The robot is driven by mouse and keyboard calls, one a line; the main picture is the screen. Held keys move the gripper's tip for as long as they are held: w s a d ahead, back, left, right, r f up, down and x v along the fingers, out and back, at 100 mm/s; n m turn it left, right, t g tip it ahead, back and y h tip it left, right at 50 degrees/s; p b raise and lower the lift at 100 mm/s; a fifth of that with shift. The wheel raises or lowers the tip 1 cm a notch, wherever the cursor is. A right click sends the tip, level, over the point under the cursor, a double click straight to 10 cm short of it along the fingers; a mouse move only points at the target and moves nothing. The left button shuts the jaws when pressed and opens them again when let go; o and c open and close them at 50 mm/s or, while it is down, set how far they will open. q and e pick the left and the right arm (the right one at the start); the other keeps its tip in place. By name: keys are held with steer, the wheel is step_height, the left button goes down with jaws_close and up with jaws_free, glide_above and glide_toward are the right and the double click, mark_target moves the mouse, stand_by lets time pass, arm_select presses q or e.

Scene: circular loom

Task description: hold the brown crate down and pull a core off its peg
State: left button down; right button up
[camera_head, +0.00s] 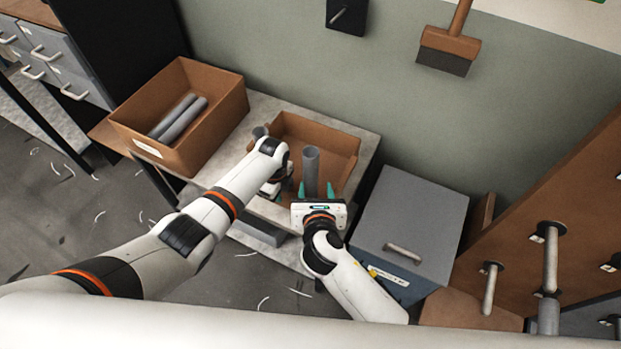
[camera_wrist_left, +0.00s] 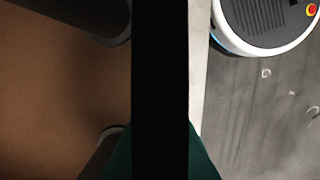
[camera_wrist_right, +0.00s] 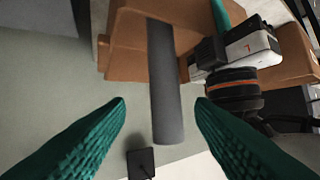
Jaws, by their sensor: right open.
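The brown crate (camera_head: 342,138) stands on the pale table. A grey core (camera_head: 311,165) rises upright in it; its peg is hidden. My right gripper (camera_head: 316,188) is open at the crate's front side, close to the core. In the right wrist view the core (camera_wrist_right: 165,85) shows between the two green fingers (camera_wrist_right: 160,108), with gaps on both sides.
A larger cardboard box (camera_head: 185,75) with several grey tubes stands at the left end of the table. A second short grey tube end (camera_head: 260,132) shows by the crate's left. A grey lidded bin (camera_head: 412,215) stands to the right. A pegged brown panel is further right.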

mark_target(310, 164)
steer(key=shift+n, duration=0.5)
steer(key=x, duration=1.1)
steer(key=shift+w+a+r, duration=0.15)
steer(key=shift+w+a, duration=0.2)
steer(key=shift+c, duration=0.6)
jaws_close()
